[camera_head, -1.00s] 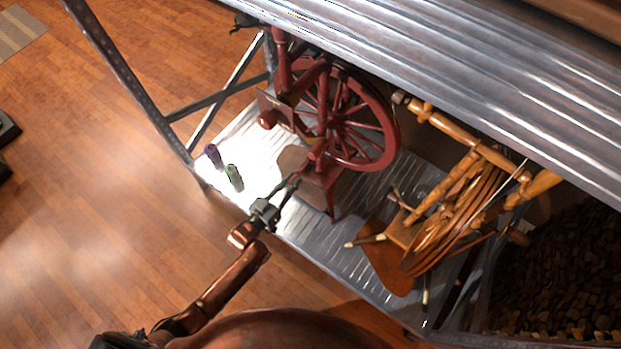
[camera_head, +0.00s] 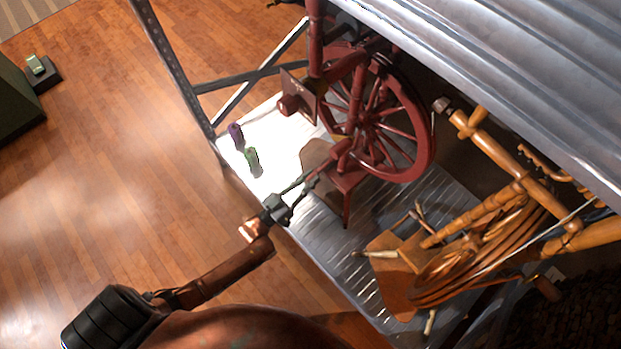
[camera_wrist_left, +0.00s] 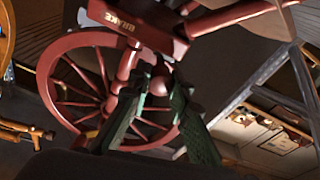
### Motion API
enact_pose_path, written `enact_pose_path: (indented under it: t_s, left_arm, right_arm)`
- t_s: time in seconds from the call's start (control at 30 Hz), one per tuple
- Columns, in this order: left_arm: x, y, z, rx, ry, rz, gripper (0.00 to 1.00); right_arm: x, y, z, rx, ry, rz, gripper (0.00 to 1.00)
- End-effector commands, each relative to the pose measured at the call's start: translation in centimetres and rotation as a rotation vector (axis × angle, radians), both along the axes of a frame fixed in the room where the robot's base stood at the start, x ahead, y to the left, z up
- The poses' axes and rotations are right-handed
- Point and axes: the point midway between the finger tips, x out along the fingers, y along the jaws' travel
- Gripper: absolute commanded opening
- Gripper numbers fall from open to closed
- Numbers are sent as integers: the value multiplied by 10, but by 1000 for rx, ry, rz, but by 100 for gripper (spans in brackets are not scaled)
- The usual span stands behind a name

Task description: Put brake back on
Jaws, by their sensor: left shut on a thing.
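The red spinning wheel (camera_head: 415,165) stands on the metal shelf, its spoked wheel upright. In the left wrist view, a red wooden bar (camera_wrist_left: 140,22) carries the word BRAKE. It crosses in front of the spoked wheel (camera_wrist_left: 60,60). My left gripper (camera_head: 308,180) reaches in over the shelf's front edge to the low front end of the red spinning wheel. In the left wrist view, its green-padded fingers (camera_wrist_left: 158,88) are shut on a small rounded red knob below the labelled bar. I cannot tell how the knob joins the bar. My right gripper is out of view.
A wooden spinning wheel (camera_head: 500,235) stands to the right on the same metal shelf (camera_head: 335,255). A purple spool (camera_head: 236,135) and a green spool (camera_head: 252,161) stand near the shelf's left corner. A metal upright (camera_head: 175,75) rises there. Open wooden floor lies to the left.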

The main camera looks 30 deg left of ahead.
Motion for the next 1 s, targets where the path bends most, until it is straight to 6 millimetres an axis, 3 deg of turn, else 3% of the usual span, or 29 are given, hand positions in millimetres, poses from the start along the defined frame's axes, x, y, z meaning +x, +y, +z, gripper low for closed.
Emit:
enact_pose_path:
  t_s: [0.13,0.17,0.4,0.77,1.0]
  left_arm:
    - [-1,0,-4,0,7,0,0]
    - [-1,0,-4,0,8,0,20]
    - [0,-1,-2,0,4,-1,35]
    - [-6,2,-3,0,4,-1,35]
    - [-47,15,-11,1,6,1,35]
  right_arm:
    - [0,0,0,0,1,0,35]
    - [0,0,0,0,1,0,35]
    - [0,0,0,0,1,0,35]
    - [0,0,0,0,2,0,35]
    - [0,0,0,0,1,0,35]
